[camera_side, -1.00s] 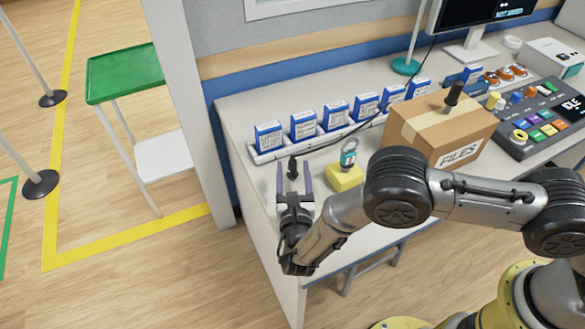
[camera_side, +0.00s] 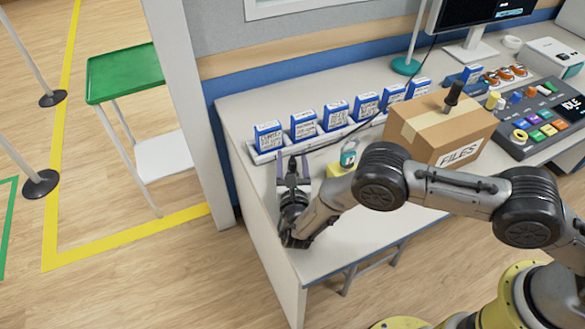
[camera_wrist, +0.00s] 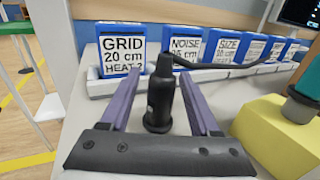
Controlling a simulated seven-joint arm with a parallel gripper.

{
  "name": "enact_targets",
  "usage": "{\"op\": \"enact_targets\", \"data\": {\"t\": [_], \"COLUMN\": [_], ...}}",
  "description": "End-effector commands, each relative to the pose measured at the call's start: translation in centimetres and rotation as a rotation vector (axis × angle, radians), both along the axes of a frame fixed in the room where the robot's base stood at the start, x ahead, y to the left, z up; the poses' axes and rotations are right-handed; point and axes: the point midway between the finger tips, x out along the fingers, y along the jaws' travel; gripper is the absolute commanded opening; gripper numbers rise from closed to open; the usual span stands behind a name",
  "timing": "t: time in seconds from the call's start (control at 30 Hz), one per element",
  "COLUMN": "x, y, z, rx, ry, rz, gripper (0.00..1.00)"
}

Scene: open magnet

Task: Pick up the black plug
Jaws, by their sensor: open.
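The black plug (camera_wrist: 159,98) stands upright on the white table, its cable running from its top to the right. In the wrist view it is between the two purple fingers of my gripper (camera_wrist: 158,95), with gaps on both sides. The gripper is open and low over the table. In the side view my gripper (camera_side: 292,168) is at the table's left part, in front of the row of blue boxes. The plug (camera_side: 292,166) is mostly hidden between the fingers there.
Blue-and-white boxes (camera_side: 303,125) stand in a white rack behind the plug. A yellow block (camera_wrist: 285,135) with a teal-topped item is close on the right. A cardboard FILES box (camera_side: 440,125) stands farther right. The table's front left is clear.

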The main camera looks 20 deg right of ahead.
Motion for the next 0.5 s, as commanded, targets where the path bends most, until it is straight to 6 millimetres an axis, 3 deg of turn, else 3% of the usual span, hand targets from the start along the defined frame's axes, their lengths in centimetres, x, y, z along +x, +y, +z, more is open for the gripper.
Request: {"op": "enact_targets", "data": {"t": [0.2,0.5], "x": [0.03,0.01], "y": [-0.01,-0.01], "z": [0.0,0.0], "rx": [0.0,0.0], "ry": [0.0,0.0], "rz": [0.0,0.0], "gripper": [0.61,0.07]}}
